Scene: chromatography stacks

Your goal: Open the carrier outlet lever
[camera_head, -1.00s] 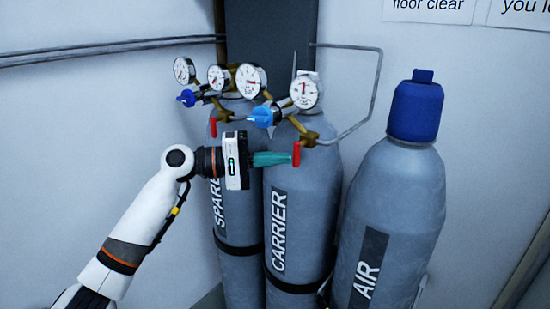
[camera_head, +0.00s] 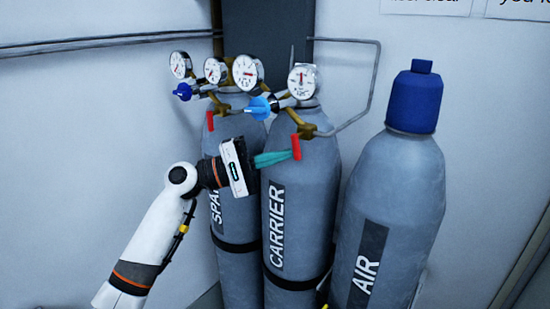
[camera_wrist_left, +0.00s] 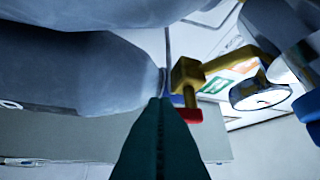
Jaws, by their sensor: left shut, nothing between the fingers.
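The carrier outlet lever (camera_head: 296,147) is a small red handle on the brass fitting (camera_head: 306,131) above the grey CARRIER cylinder (camera_head: 306,195). It hangs down, nearly upright, in the head view. My left gripper (camera_head: 289,155) comes in from the left, its teal fingers shut and empty, sloping slightly up. The fingertips end at the lever's left side; I cannot tell whether they touch it. In the left wrist view the shut fingers (camera_wrist_left: 160,104) rise from below and partly cover the red lever (camera_wrist_left: 190,115) beneath the brass fitting (camera_wrist_left: 186,77). My right gripper is not in view.
The SPARE cylinder (camera_head: 239,191) stands left with its own red lever (camera_head: 210,121). The blue-capped AIR cylinder (camera_head: 402,185) stands right. Pressure gauges (camera_head: 302,82) and a blue regulator knob (camera_head: 258,108) sit just above my fingers. A thin pipe (camera_head: 372,85) loops at right.

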